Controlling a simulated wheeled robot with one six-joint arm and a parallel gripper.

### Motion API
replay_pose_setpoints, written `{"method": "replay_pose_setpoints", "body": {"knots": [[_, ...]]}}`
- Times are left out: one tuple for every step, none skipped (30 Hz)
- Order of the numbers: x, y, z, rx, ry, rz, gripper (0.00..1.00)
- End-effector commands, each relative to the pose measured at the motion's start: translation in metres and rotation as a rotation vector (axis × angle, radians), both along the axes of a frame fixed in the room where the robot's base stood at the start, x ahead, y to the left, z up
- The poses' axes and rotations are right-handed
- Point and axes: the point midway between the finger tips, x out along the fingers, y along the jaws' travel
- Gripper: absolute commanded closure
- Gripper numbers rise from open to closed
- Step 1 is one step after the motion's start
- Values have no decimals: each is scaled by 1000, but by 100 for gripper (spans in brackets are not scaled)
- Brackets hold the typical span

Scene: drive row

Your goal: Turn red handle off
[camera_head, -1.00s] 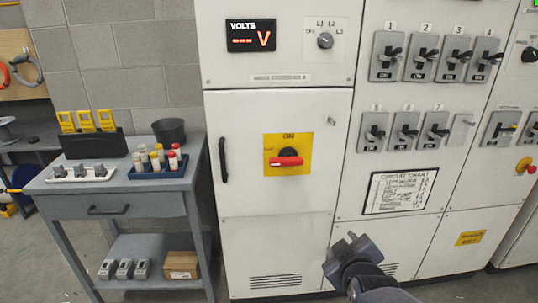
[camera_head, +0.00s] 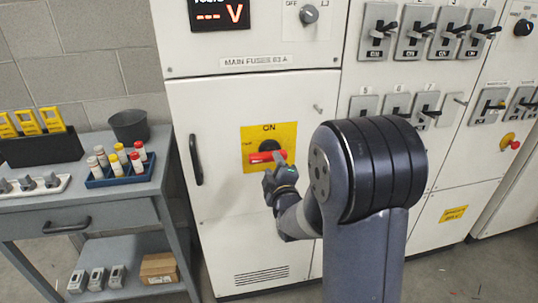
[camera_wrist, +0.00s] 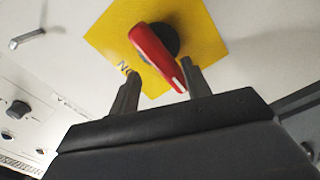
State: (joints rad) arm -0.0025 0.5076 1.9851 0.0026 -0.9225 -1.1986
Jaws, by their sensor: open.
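The red handle (camera_head: 262,157) is a bar on a dark round base, on a yellow plate (camera_head: 258,135) marked ON at the top. It lies about horizontal across the plate in the head view.
The plate is on a white cabinet door (camera_head: 215,215) with a black door pull (camera_head: 196,160) at left. Switches (camera_head: 415,30) fill the panel to the right. A grey cart (camera_head: 100,215) with a blue tray of fuses (camera_head: 122,175) stands at left.

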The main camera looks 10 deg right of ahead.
Motion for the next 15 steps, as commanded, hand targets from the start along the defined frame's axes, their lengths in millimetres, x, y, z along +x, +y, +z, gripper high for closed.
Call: {"method": "replay_pose_setpoints", "body": {"knots": [[10,0,2,0,0,0,55],[15,0,1,0,0,0,55],[21,0,1,1,0,-1,55],[25,0,1,1,1,-1,55],[29,0,1,1,1,-1,55],[34,0,1,1,0,0,55],[37,0,1,1,0,-1,55],[40,0,1,1,0,-1,55],[43,0,1,1,0,-1,55],[45,0,1,1,0,-1,55],[46,0,0,1,1,-1,55],[48,0,1,1,0,-1,55],[49,0,0,1,0,-1,55],[49,0,0,1,0,-1,55],[50,0,0,1,0,-1,55]]}}
